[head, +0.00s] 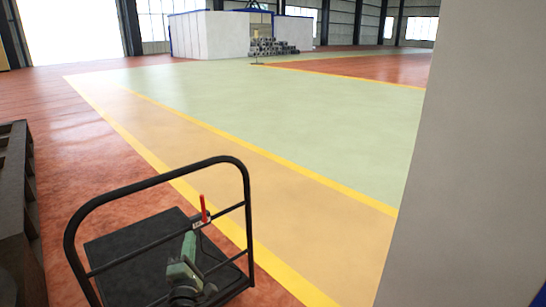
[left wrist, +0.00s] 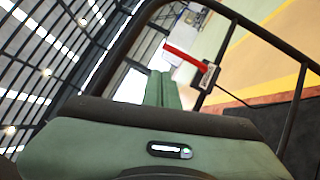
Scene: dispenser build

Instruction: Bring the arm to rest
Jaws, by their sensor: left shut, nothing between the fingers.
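My left gripper (head: 190,238) shows low in the head view, in front of the black cart. It is pale green, points upward and has its fingers together with nothing between them. In the left wrist view its closed fingers (left wrist: 161,76) also point up the picture. A red bar with a white block (head: 203,212) sits just above the fingertips in the head view. In the left wrist view the red bar (left wrist: 185,57) is just right of the fingertips, with a dark cable; whether they touch cannot be told. My right gripper is not in view.
A black cart with a tubular handle (head: 240,175) and flat deck (head: 120,250) stands close around my left gripper. A dark rack (head: 15,200) is at the left edge. A large grey surface (head: 480,150) fills the right. Open floor (head: 270,110) lies beyond.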

